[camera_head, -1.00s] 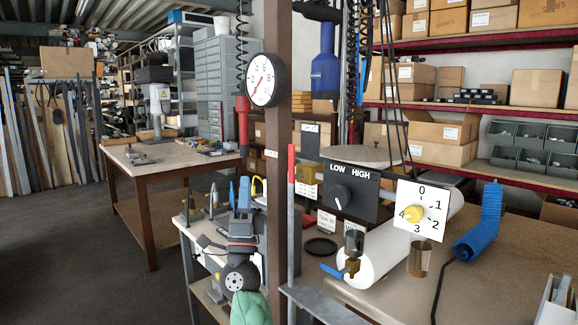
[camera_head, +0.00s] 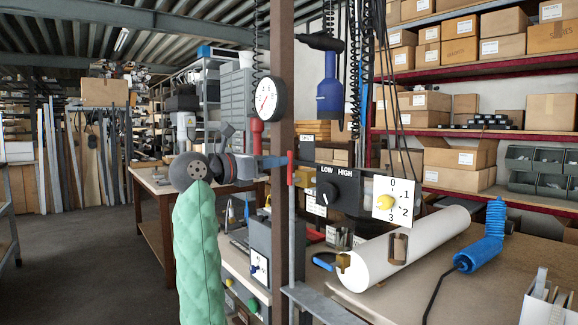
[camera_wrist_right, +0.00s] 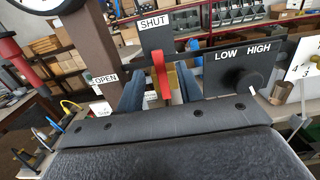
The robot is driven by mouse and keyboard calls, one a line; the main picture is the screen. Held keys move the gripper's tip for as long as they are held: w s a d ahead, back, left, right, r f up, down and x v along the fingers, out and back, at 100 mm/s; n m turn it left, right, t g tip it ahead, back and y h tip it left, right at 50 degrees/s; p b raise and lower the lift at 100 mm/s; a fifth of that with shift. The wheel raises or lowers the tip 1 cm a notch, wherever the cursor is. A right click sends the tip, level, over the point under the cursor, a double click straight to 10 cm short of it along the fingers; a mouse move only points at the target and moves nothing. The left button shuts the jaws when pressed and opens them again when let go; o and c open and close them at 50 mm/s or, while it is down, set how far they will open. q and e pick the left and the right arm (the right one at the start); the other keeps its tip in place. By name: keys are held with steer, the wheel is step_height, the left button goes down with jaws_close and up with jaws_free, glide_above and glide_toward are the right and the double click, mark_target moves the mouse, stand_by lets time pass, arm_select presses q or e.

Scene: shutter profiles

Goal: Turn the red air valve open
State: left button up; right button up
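The red air valve lever (camera_head: 291,168) stands upright in the head view, beside the brown post. In the right wrist view the red lever (camera_wrist_right: 160,75) shows below a SHUT label (camera_wrist_right: 154,21), with a brass-coloured body (camera_wrist_right: 172,80) behind it. An OPEN label (camera_wrist_right: 103,78) is to its left. My right gripper (camera_head: 278,162) reaches the lever from the left. In the right wrist view, its two fingers (camera_wrist_right: 160,88) are apart, one on each side of the lever, with visible gaps. My left gripper is not in view.
A LOW/HIGH knob panel (camera_head: 339,191) and a numbered dial (camera_head: 392,200) stand right of the valve. The brown post (camera_head: 281,100) carries a gauge (camera_head: 267,99). A white cylinder (camera_head: 415,245) lies on the bench below. The floor at left is clear.

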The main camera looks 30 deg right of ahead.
steer(key=shift+y, duration=0.3)
steer(key=shift+w+d+p, duration=0.2)
steer(key=shift+d, duration=1.65)
steer(key=shift+w+d+p, duration=0.15)
steer(key=shift+d+p, duration=0.05)
steer(key=shift+d, duration=1.65)
jaws_close()
